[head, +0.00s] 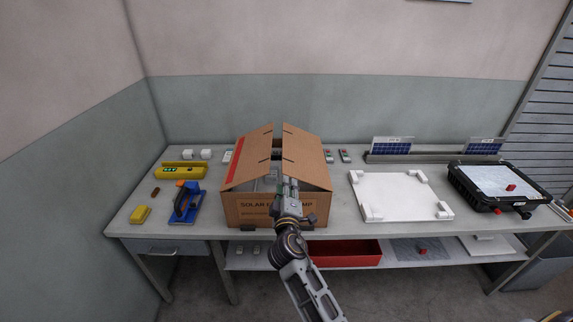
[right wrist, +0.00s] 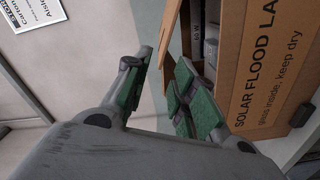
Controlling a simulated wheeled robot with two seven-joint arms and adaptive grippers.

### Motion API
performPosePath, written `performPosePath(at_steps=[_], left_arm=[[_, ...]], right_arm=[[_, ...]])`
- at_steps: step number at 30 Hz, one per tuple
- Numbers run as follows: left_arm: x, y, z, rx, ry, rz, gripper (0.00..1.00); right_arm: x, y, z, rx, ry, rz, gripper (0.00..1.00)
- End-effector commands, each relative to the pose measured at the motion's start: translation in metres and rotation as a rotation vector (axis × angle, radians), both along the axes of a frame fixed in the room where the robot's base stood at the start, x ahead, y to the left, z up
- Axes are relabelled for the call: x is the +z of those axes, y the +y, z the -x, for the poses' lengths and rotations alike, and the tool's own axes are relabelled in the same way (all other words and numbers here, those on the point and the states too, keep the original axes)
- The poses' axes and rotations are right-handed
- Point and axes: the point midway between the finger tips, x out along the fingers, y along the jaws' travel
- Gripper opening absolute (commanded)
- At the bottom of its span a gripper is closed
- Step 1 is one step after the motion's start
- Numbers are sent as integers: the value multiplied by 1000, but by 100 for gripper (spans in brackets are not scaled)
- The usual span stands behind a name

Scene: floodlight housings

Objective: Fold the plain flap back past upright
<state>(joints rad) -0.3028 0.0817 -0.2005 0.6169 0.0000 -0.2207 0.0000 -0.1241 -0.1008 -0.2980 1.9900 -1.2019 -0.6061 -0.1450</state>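The cardboard carton (head: 270,207) stands open on the bench, with lamp parts inside. Its plain flap (head: 306,158) on the right slopes up and inward; the left flap (head: 247,160) has a red stripe and leans the same way. A gap runs between them. My right gripper (head: 285,187) is at the carton's front, low in this gap. In the right wrist view its green-padded fingers (right wrist: 168,92) are apart, with a cardboard flap edge (right wrist: 171,45) close beside and partly between them; whether they touch is unclear. My left gripper is out of view.
A white foam tray (head: 400,195) and a black-framed floodlight housing (head: 498,185) are to the right. A blue tool (head: 185,203) and yellow items (head: 181,170) are to the left. A red bin (head: 345,252) sits on the shelf below. Bare bench separates carton and tray.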

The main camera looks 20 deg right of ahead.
Motion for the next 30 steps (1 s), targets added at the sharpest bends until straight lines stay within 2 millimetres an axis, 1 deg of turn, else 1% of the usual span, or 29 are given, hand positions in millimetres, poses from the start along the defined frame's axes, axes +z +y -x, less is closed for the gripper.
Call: performPosePath(at_steps=[9,30], left_arm=[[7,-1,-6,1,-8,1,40],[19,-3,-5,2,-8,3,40]], right_arm=[[1,-7,-25,1,0,0,26],[1,-25,-88,0,0,0,26]])
